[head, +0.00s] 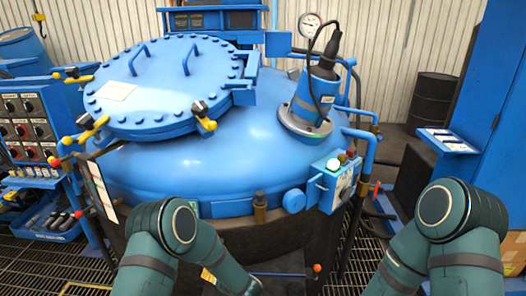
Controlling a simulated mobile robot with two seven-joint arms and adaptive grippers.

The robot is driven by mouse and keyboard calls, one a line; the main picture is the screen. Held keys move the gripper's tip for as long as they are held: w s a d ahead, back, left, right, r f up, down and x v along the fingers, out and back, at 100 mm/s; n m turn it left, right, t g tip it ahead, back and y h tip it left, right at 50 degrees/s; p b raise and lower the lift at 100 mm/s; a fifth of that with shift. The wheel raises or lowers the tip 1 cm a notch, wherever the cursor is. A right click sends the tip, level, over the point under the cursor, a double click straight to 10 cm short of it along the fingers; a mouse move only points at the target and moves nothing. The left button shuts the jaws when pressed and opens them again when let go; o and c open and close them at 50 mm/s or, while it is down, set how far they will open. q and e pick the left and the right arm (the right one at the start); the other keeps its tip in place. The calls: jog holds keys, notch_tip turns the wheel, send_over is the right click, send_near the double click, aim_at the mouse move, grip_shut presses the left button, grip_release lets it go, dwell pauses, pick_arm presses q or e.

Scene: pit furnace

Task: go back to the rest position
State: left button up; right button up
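Both of my teal arms show at the bottom of the head view, one at the lower left of centre and one at the lower right. Their grippers are below or outside the picture, so I cannot see whether they hold anything. The blue pit furnace (235,165) stands right in front of them. Its round bolted lid (165,88) lies over the top, with two blue handles and several yellow-handled clamps round the rim.
A motor unit (312,95) and a pressure gauge (310,25) stand on the furnace's right. A small control box (333,183) with a lit lamp sits at its front right. A control panel (28,130) is at left, a blue cabinet (498,110) and dark drum (433,100) at right. Grating covers the floor.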

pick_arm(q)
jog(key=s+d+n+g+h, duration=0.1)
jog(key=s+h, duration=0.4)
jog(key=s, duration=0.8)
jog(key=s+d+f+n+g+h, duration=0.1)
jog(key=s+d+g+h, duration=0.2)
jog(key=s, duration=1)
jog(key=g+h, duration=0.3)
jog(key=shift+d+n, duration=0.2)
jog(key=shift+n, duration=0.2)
